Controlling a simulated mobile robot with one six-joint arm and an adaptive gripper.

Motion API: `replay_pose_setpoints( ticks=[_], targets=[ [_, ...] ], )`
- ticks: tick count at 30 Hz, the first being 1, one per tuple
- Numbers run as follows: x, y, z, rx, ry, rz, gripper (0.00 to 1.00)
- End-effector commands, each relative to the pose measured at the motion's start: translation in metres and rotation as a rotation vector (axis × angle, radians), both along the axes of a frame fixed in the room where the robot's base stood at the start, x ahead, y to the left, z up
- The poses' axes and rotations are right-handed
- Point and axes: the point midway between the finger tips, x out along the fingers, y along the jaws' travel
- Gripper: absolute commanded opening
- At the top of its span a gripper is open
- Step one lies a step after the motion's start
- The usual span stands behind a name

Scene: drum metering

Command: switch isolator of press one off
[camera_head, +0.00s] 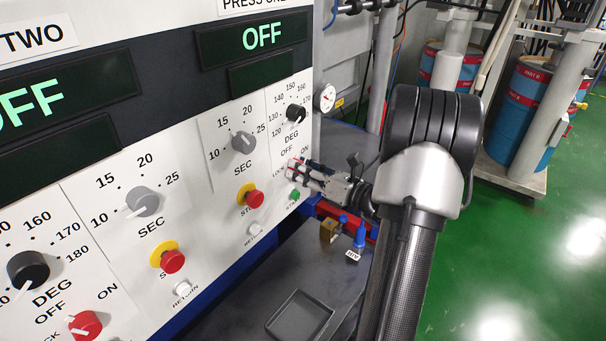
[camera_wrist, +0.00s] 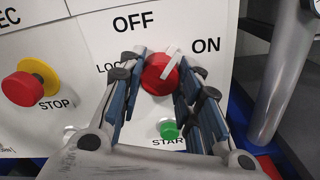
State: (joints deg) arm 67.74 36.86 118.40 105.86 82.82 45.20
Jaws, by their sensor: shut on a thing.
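The isolator of press one is a red knob (camera_wrist: 157,80) with a white pointer bar, seen in the wrist view under the OFF label. ON is printed to its right and a partly hidden LOCK label to its left. The pointer leans up and right, between OFF and ON. My gripper (camera_wrist: 161,68) has its fingers on the left and right sides of the knob and is shut on it. In the head view my gripper (camera_head: 298,168) reaches the panel's lower right corner and mostly hides the knob. The upper display (camera_head: 262,40) of press one reads OFF.
A green START button (camera_wrist: 169,129) sits just below the knob, between my fingers. A red STOP button (camera_wrist: 24,88) on a yellow collar is to the left.

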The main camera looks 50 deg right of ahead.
Motion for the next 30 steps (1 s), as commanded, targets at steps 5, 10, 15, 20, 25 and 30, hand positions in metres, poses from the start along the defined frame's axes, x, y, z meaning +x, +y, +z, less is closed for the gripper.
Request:
replay_pose_setpoints(
  ticks=[5,10,15,20,25,30],
  targets=[
    [-0.0001,-0.0002,-0.0027,-0.170,-0.014,-0.001,0.08],
    [-0.0001,-0.0002,-0.0029,-0.332,-0.029,0.000,0.08],
    [-0.0001,-0.0002,-0.0032,-0.493,-0.043,0.000,0.08],
    [-0.0001,-0.0001,-0.0037,-0.639,-0.055,0.000,0.08],
    [-0.0001,0.0000,-0.0034,-0.774,-0.067,0.001,0.08],
    [0.0000,-0.0001,-0.0025,-0.880,-0.076,0.000,0.08]
  ],
)
